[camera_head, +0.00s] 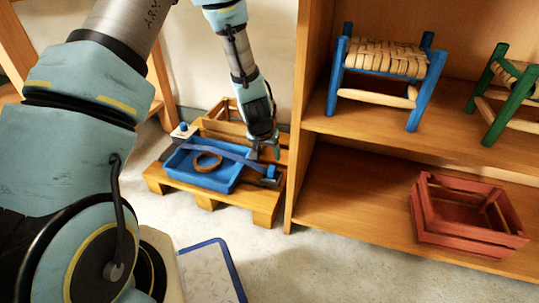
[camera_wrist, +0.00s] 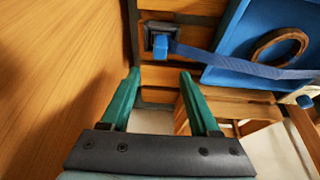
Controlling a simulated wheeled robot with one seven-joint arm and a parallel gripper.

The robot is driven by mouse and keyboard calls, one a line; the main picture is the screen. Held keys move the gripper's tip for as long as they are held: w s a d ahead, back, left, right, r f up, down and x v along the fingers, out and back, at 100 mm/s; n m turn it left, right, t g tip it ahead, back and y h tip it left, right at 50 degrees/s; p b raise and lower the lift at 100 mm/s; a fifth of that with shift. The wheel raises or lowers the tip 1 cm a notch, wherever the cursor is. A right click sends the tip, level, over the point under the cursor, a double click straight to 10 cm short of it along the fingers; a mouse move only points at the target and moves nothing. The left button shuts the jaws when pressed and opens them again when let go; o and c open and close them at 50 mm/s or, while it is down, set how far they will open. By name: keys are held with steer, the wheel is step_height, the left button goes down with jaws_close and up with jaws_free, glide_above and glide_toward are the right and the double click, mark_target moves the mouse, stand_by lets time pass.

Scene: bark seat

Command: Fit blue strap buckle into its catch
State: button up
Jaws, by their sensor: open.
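The blue strap (camera_wrist: 255,69) runs across the blue tray (camera_head: 178,161); it also shows in the head view (camera_head: 232,153). The blue buckle (camera_wrist: 161,47) at its end lies at the dark catch (camera_wrist: 151,27) on the pallet slats. The buckle overlaps the catch in the wrist view; I cannot tell whether it is seated. In the head view the buckle (camera_head: 271,171) is at the pallet's right side. My gripper (camera_wrist: 160,75) is open and empty, its two green fingers apart, with the buckle just beyond the gap between the tips. It also shows in the head view (camera_head: 265,152).
A brown ring (camera_head: 207,162) lies in the tray. The shelf's side panel (camera_wrist: 60,80) stands close beside my gripper. A red crate (camera_head: 465,240) sits on the shelf.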

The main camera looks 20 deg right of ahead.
steer(key=w+a+r+n+y, duration=0.1)
steer(key=w+a+r+n, duration=0.15)
steer(key=a+r, duration=1.1)
steer(key=s+a+r+n+g+y, duration=0.1)
steer(key=s+a, duration=0.4)
steer(key=a, duration=0.5)
steer(key=s+a+r+n+y, duration=0.1)
steer(key=s+a+r+n, duration=0.3)
steer(key=a, duration=0.6)
step_height(320, 180, up, 3)
steer(key=shift+s+a+f+g, duration=0.2)
steer(key=shift+s+g, duration=0.2)
steer(key=shift+s, duration=0.3)
step_height(320, 180, up, 46)
steer(key=p, duration=4.5)
steer(key=shift+f+p, duration=0.2)
steer(key=shift+p, duration=0.15)
